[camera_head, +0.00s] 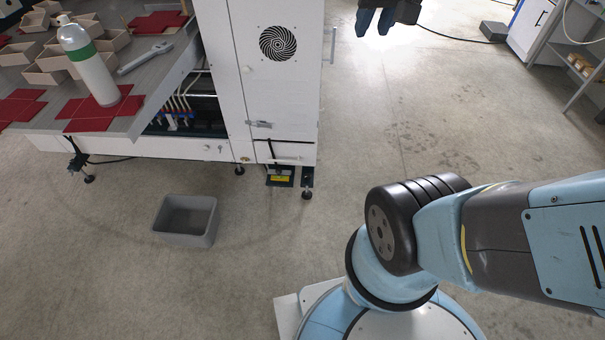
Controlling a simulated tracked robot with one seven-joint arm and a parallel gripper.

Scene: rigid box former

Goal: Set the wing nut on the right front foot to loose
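The white box former (230,80) stands on several short black levelling feet. The foot at its right front corner (307,190) has a dark bracket above a round pad on the floor. A wing nut on it is too small to make out, so its setting cannot be told. Another foot (239,170) stands to its left, and one more (88,178) is under the table end. My blue and black arm crosses the lower right, well apart from the foot.
A black pedal with a yellow label (280,178) sits just left of the right front foot. A grey open bin (186,220) stands on the floor in front of the machine. The concrete floor right of the foot is clear. A shelf rack (580,60) stands at the upper right.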

